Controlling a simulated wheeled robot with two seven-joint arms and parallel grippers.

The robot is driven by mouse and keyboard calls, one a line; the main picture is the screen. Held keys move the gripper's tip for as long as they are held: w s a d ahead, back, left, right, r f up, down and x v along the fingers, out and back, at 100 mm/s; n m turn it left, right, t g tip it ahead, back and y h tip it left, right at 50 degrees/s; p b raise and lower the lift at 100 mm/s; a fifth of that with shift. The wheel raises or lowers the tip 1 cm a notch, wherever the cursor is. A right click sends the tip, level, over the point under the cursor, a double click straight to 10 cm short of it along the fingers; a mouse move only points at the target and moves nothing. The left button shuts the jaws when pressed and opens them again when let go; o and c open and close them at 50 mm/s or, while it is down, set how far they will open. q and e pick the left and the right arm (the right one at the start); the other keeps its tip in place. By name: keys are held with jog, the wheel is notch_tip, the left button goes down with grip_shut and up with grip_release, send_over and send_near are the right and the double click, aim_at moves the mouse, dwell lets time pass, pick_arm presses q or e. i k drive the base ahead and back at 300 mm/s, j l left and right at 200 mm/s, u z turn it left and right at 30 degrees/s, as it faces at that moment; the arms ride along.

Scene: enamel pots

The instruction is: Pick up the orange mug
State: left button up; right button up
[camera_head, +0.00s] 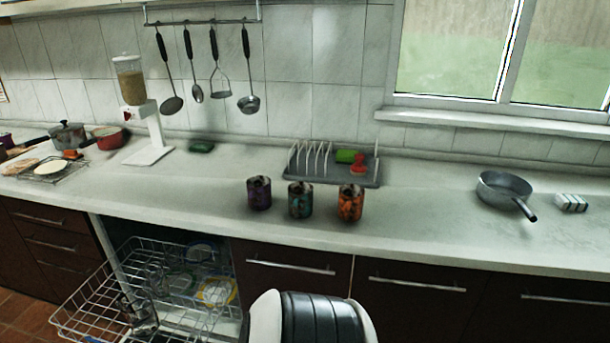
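The orange mug (350,204) stands upright near the front edge of the counter. It has a dark pattern and is the rightmost of three mugs in a row. A teal mug (300,201) stands to its left, and a purple mug (259,193) stands left of that. The mugs are apart from each other. Neither of my grippers is in view. A rounded black and white part, which seems to be mine, shows at the bottom centre, below the counter edge.
A grey dish rack (333,168) stands behind the mugs. A pan (503,188) is at the right. An open dishwasher basket (146,290) juts out below the counter at left. A dispenser (141,115) stands at left.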

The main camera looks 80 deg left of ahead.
aim_at(350, 206)
jog(key=u, duration=2.75)
